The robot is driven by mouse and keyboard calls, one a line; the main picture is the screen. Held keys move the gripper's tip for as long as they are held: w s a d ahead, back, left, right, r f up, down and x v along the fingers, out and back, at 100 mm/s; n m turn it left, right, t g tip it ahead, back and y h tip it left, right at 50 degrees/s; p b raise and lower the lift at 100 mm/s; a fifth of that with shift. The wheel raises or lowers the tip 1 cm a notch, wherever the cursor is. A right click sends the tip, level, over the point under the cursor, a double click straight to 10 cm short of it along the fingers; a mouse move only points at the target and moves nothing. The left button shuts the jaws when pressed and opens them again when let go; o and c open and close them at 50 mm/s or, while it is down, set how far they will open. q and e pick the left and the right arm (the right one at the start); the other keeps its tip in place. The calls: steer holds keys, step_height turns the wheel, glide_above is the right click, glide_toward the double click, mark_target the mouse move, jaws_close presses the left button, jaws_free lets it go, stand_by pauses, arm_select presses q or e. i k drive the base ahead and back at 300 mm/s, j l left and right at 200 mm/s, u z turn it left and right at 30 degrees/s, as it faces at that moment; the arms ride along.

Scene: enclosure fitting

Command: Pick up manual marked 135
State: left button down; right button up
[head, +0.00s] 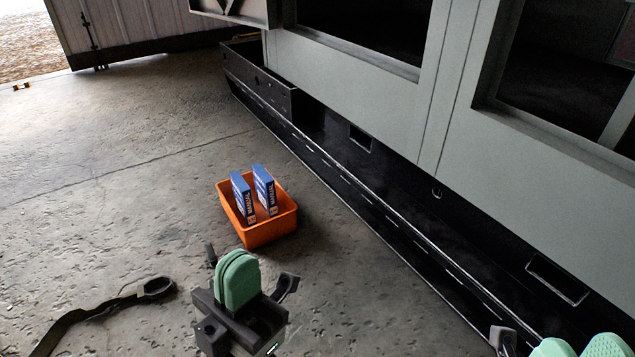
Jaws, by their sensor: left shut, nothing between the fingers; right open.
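Two blue manuals stand upright side by side in an orange bin (262,234) on the floor. The left manual (242,199) and the right manual (264,190) both have white lettering and a small orange mark on the spine. The numbers are too small to read, so I cannot tell which is marked 135. My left gripper (240,278), with green fingers, is shut and empty, and shows just below the bin in the picture, apart from the manuals. My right gripper (580,348) is open at the bottom right corner, partly cut off by the frame, far from the bin.
A large grey enclosure (350,90) on a black base frame (340,180) runs diagonally along the right. A black strap-like object (95,312) with a looped end lies on the concrete floor (120,170) at lower left. The floor left of the bin is clear.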

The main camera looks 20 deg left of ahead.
mark_target(265, 184)
steer(key=i+l+u, duration=0.1)
steer(key=i, duration=0.25)
steer(key=i+l+u, duration=0.15)
steer(key=i+l, duration=0.15)
steer(key=i+j+u, duration=0.1)
steer(key=i+u, duration=0.15)
steer(key=u, duration=0.15)
steer(key=i+u, duration=0.55)
steer(key=u, duration=0.3)
steer(key=i+u, duration=0.3)
steer(key=i, duration=0.9)
